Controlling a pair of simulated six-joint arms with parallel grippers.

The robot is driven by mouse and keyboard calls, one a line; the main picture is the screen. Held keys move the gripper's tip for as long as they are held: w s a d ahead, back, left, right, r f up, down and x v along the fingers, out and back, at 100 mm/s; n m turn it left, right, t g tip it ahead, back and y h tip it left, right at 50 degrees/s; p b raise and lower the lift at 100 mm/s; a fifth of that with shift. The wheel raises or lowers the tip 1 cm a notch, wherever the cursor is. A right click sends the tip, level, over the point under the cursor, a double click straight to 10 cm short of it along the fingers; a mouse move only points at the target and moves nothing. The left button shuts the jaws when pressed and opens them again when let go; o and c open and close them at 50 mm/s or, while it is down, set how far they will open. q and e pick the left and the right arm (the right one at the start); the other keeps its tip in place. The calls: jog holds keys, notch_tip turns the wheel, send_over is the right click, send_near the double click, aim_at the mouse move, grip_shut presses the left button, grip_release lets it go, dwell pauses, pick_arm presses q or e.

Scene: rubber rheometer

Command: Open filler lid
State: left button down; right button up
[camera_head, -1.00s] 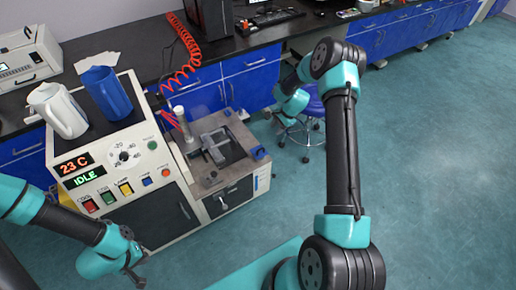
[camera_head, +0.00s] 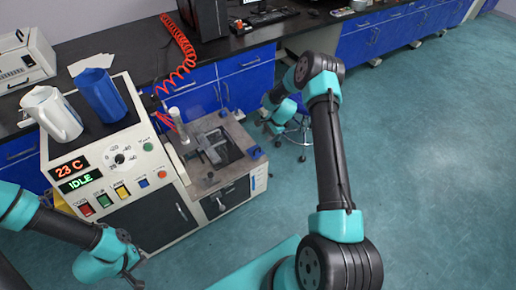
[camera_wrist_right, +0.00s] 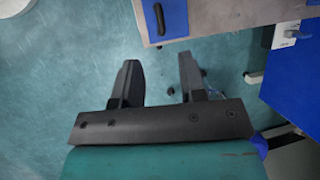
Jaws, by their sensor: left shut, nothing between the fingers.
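The machine has a white control cabinet (camera_head: 160,200) showing 23 C and IDLE, with a lower unit (camera_head: 241,193) joined on its right. The unit's worktop carries a dark recess with a grey metal fixture (camera_head: 212,152), an upright clear cylinder (camera_head: 178,124) and a blue block (camera_head: 254,152). I cannot tell which part is the filler lid. My left gripper (camera_head: 133,280) is shut and empty, low in front of the cabinet.
A white jug (camera_head: 50,113) and a blue jug (camera_head: 104,95) stand on the cabinet. A coiled red hose (camera_head: 178,64) hangs behind it. A black bench (camera_head: 262,31) with blue cupboards runs along the back. A stool (camera_head: 299,134) stands behind my right arm. The floor at right is clear.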

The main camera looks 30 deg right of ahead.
aim_at(258, 149)
jog(key=x, duration=1)
jog(key=shift+a+f, duration=0.1)
jog(key=shift+f, duration=0.2)
jog(key=shift+c, duration=0.4)
grip_shut()
